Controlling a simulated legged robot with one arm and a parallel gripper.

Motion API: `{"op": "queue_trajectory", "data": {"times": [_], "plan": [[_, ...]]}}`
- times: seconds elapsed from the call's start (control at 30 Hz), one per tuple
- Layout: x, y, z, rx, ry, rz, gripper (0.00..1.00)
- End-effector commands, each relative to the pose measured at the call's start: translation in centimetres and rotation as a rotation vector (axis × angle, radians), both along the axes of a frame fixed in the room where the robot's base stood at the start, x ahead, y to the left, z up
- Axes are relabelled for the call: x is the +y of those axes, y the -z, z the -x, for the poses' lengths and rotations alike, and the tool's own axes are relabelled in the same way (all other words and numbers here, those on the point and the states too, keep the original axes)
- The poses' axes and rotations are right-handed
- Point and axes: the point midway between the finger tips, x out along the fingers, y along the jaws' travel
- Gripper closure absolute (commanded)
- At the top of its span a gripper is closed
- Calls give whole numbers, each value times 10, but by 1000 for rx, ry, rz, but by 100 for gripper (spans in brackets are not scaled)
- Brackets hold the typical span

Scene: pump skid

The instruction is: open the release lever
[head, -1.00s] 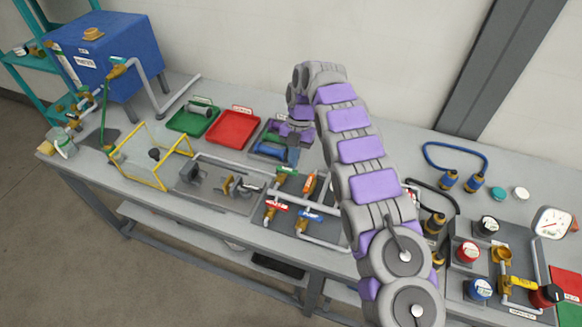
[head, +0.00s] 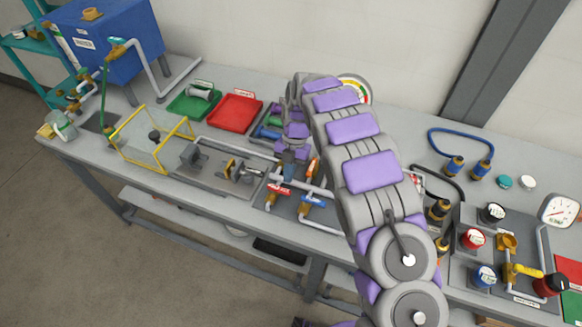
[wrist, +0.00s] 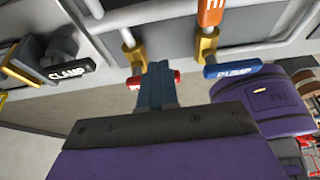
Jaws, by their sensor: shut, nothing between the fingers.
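My gripper (head: 287,172) is low over the valve panel, with its fingers together and empty. In the wrist view the blue-grey fingers (wrist: 157,88) point at a red-handled lever (wrist: 135,82). They hide the middle of its handle, and a red end shows on each side. I cannot tell if they touch it. The red lever (head: 278,189) also shows in the head view, just below the fingertips. Its label is not readable, so I cannot confirm it is the release lever. A blue lever marked PUMP (wrist: 232,71) sits to its right, and an orange handle (wrist: 211,12) is above that.
A black CLAMP handle (wrist: 72,67) is at the left in the wrist view. White pipes run between the valves. Red (head: 235,111) and green (head: 194,104) trays lie behind. A yellow-framed guard (head: 150,148) stands left. My arm covers the middle of the bench.

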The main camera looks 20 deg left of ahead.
Motion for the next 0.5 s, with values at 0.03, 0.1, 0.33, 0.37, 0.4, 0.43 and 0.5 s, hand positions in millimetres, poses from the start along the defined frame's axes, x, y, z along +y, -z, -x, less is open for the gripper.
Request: {"op": "queue_trajectory", "data": {"times": [0.03, 0.1, 0.33, 0.37, 0.4, 0.43, 0.5], "plan": [[0, 0, 4, 1, 1, 1, 100], [0, 0, 6, 0, 1, 0, 100], [1, 0, 10, -2, 1, 0, 100], [1, 0, 10, -2, 1, 0, 100], [1, 0, 10, -2, 1, 0, 100], [1, 0, 10, -2, 1, 0, 100], [1, 0, 10, -1, 1, 0, 100]]}}
